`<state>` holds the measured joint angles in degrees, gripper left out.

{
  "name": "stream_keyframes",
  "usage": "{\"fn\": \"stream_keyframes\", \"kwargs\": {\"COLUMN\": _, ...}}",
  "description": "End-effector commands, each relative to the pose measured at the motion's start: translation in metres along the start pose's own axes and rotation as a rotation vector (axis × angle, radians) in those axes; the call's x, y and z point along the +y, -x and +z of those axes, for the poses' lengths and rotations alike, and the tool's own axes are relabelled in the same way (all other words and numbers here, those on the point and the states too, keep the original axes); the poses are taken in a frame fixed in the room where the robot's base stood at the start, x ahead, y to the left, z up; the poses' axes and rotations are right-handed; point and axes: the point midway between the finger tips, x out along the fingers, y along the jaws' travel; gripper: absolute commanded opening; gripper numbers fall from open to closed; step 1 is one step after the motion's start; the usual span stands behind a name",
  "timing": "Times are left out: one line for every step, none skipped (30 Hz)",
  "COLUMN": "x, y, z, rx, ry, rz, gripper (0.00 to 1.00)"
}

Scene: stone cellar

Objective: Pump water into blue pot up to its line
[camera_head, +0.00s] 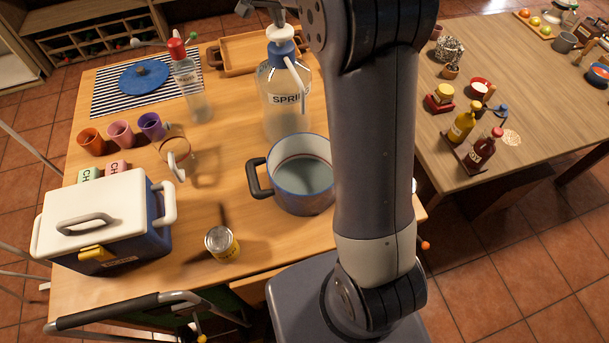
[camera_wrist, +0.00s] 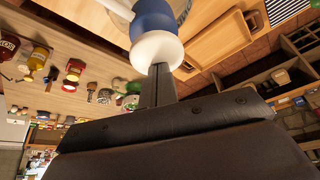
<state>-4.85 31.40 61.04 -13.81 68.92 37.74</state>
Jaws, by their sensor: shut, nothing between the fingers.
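The blue pot (camera_head: 293,203) stands upright on the wooden table, its right edge partly behind my arm. Greyish water seems to lie in it, and a thin reddish line shows on its far inner wall above that surface. Behind it stands a clear pump bottle (camera_head: 287,100) marked "SPRI", with a blue collar and white pump head (camera_head: 282,35). Its spout slants down toward the pot. My gripper (camera_head: 276,10) is shut and empty at the pump head. In the wrist view, the closed fingertips (camera_wrist: 158,72) are against or very near the white pump head (camera_wrist: 156,50); contact is unclear.
A white-lidded cooler (camera_head: 105,205), a can (camera_head: 221,243), a glass mug (camera_head: 176,155), cups and a red-capped bottle (camera_head: 190,85) stand left of the pot. A wooden tray (camera_head: 240,54) lies behind. A second table (camera_head: 530,90) is at right.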

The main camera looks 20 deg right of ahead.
Motion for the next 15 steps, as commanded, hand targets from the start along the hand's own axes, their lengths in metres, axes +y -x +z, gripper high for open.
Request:
{"fn": "stream_keyframes", "kwargs": {"x": 0.000, "y": -0.004, "z": 0.002, "rx": -0.003, "ry": 0.000, "rz": 0.001, "gripper": 0.00}}
{"fn": "stream_keyframes", "kwargs": {"x": 0.000, "y": -0.005, "z": 0.002, "rx": -0.003, "ry": 0.000, "rz": 0.001, "gripper": 0.00}}
{"fn": "stream_keyframes", "kwargs": {"x": 0.000, "y": -0.006, "z": 0.003, "rx": -0.003, "ry": 0.000, "rz": 0.001, "gripper": 0.00}}
{"fn": "stream_keyframes", "kwargs": {"x": 0.000, "y": -0.007, "z": 0.003, "rx": -0.003, "ry": 0.001, "rz": 0.001, "gripper": 0.00}}
{"fn": "stream_keyframes", "kwargs": {"x": 0.000, "y": -0.007, "z": 0.003, "rx": -0.003, "ry": 0.001, "rz": 0.001, "gripper": 0.00}}
{"fn": "stream_keyframes", "kwargs": {"x": 0.000, "y": -0.009, "z": 0.004, "rx": -0.003, "ry": 0.001, "rz": 0.001, "gripper": 0.00}}
{"fn": "stream_keyframes", "kwargs": {"x": 0.000, "y": -0.010, "z": 0.004, "rx": -0.003, "ry": 0.001, "rz": 0.001, "gripper": 0.00}}
{"fn": "stream_keyframes", "kwargs": {"x": 0.000, "y": -0.011, "z": 0.005, "rx": -0.003, "ry": 0.001, "rz": 0.001, "gripper": 0.00}}
{"fn": "stream_keyframes", "kwargs": {"x": 0.000, "y": -0.012, "z": 0.005, "rx": -0.003, "ry": 0.001, "rz": 0.002, "gripper": 0.00}}
{"fn": "stream_keyframes", "kwargs": {"x": 0.000, "y": -0.013, "z": 0.006, "rx": -0.003, "ry": 0.001, "rz": 0.002, "gripper": 0.00}}
{"fn": "stream_keyframes", "kwargs": {"x": 0.000, "y": -0.013, "z": 0.006, "rx": -0.003, "ry": 0.001, "rz": 0.002, "gripper": 0.00}}
{"fn": "stream_keyframes", "kwargs": {"x": 0.000, "y": -0.015, "z": 0.006, "rx": -0.003, "ry": 0.001, "rz": 0.002, "gripper": 0.00}}
{"fn": "stream_keyframes", "kwargs": {"x": 0.000, "y": -0.015, "z": 0.007, "rx": -0.003, "ry": 0.001, "rz": 0.002, "gripper": 0.00}}
{"fn": "stream_keyframes", "kwargs": {"x": 0.000, "y": -0.016, "z": 0.007, "rx": -0.004, "ry": 0.001, "rz": 0.002, "gripper": 0.00}}
{"fn": "stream_keyframes", "kwargs": {"x": 0.000, "y": -0.018, "z": 0.008, "rx": -0.004, "ry": 0.001, "rz": 0.002, "gripper": 0.00}}
